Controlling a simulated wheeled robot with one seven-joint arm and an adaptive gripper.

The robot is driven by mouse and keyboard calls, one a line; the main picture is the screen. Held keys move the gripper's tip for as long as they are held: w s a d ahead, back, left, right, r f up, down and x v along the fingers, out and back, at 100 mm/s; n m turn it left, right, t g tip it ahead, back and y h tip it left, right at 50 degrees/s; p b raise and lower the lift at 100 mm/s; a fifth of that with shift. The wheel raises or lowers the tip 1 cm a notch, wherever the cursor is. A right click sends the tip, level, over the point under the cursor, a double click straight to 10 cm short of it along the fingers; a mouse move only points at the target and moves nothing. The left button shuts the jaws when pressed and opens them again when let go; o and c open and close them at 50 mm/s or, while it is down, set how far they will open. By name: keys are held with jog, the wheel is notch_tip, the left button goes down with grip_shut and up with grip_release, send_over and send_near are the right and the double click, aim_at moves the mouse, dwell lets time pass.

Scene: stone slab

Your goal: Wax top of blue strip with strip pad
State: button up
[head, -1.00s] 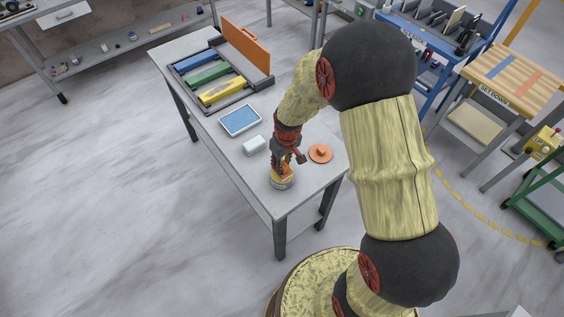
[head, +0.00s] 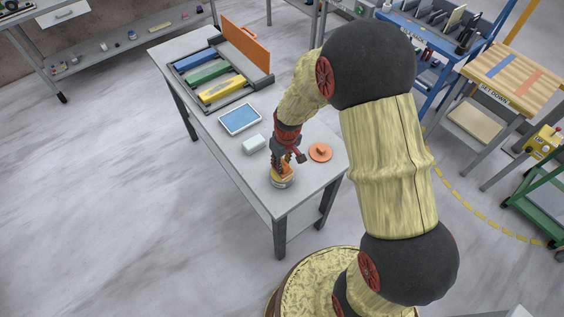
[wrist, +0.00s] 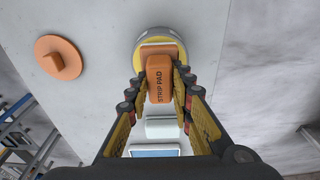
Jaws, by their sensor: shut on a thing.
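My gripper (head: 284,168) is shut on the orange strip pad, which is lettered STRIP PAD in the wrist view (wrist: 160,85). The pad is upright between the fingers, with its far end over a round tin (head: 282,183). The tin has a yellow rim area and also shows in the wrist view (wrist: 171,37); I cannot tell whether the pad touches its contents. A blue bar (head: 195,60) lies in a grey tray at the table's far end. Another blue strip (head: 507,67) runs across a wooden board on the SET DOWN stand at right.
The grey tray also holds a green bar (head: 209,75) and a yellow bar (head: 222,90), beside an upright orange panel (head: 246,50). A blue-topped flat tray (head: 240,120), a pale block (head: 254,144) and an orange round pad (head: 320,152) lie near my gripper.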

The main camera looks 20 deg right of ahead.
jog(key=shift+f, duration=0.4)
dwell(1.2)
jog(key=shift+r, duration=0.15)
jog(key=shift+r+p, duration=1.95)
jog(key=shift+r, duration=1.5)
jog(key=shift+s+f, duration=0.1)
